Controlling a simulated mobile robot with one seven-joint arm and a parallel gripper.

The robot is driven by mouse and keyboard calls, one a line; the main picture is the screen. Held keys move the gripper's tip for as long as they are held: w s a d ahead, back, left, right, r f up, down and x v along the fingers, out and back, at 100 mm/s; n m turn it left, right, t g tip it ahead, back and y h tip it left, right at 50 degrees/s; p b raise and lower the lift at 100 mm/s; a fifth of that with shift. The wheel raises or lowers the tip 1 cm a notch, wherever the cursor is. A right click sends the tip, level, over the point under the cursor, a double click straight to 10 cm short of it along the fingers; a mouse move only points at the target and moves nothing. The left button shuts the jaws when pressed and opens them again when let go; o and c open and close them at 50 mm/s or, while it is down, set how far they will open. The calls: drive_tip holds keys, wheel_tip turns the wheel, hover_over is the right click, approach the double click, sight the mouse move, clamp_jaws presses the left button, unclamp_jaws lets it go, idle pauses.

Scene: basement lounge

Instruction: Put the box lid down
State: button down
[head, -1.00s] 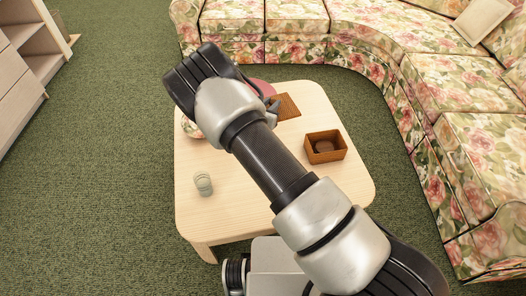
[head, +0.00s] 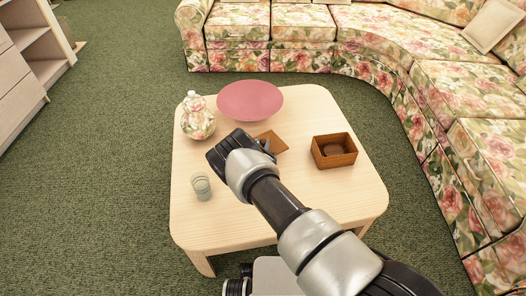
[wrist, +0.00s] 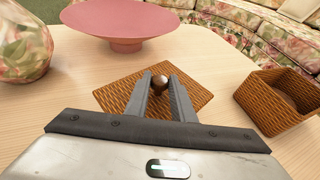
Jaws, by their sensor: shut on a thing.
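The box lid (wrist: 121,92) is a flat brown woven square with a dark round knob (wrist: 159,82). My gripper (wrist: 161,88) is shut on the lid's knob, one finger on each side of it. The lid looks level and at or just above the table top; I cannot tell whether it touches. In the head view the lid (head: 276,144) shows partly past my gripper (head: 265,145). The open woven box (head: 333,151) stands to the right of the lid, with something dark and round inside. The box also shows in the wrist view (wrist: 265,112).
The pale wooden table (head: 300,215) carries a pink bowl (head: 250,100) behind the lid, a floral jar (head: 198,120) at the back left and a glass (head: 201,187) at the left. Bare table lies between lid and box and at the front. A floral sofa (head: 365,50) curves behind.

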drive_tip(key=shift+f+b, duration=0.55)
drive_tip(key=shift+f, duration=1.1)
drive_tip(key=shift+f, duration=0.45)
drive_tip(key=c, duration=1.5)
unclamp_jaws()
